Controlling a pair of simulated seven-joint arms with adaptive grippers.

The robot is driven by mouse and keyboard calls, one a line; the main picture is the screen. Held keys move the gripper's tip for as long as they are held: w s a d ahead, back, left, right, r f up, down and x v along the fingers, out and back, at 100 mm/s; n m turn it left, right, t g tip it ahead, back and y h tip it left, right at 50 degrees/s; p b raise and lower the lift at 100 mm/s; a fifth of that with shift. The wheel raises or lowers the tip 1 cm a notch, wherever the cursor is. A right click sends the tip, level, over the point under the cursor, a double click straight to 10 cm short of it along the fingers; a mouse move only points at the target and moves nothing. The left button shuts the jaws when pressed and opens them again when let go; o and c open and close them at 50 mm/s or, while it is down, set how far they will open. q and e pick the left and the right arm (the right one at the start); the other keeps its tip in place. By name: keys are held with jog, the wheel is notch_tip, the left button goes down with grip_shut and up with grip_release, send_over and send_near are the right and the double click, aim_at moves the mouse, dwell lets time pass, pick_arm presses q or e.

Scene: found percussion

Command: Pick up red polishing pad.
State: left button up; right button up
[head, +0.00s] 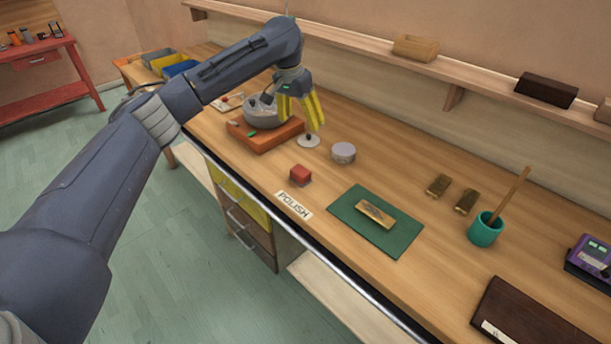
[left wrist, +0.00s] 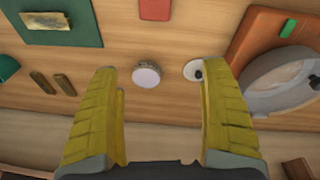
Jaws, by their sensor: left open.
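The red polishing pad (head: 300,174) is a small red block on the wooden bench, just behind the "POLISH" label. It also shows at the top edge of the left wrist view (left wrist: 154,9), partly cut off. My left gripper (head: 318,128) has yellow fingers and hangs above the bench near the orange block, behind and apart from the pad. In the left wrist view its fingers (left wrist: 162,75) are spread wide with nothing held between them. My right gripper is in neither view.
A grey round tin (head: 343,153) and a white disc with a dark knob (head: 308,140) stand near the pad. A green mat (head: 400,245) holds a brass-coloured block (head: 375,213). A teal cup (head: 482,231) stands right.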

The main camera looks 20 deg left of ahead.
aim_at(300, 170)
pick_arm(q)
jog(key=s+f, duration=0.1)
jog(key=f, duration=0.4)
jog(key=s+f+m+g+y, duration=0.1)
jog(key=f, duration=0.5)
jog(key=s+f+m, duration=0.1)
jog(key=f, duration=0.4)
jog(key=shift+s+d+f+g+y, duration=0.1)
jog(key=shift+d+f+g+y, duration=0.2)
jog(key=shift+f, duration=0.1)
jog(key=c, duration=1.3)
notch_tip(300, 170, up, 20)
dwell(0.4)
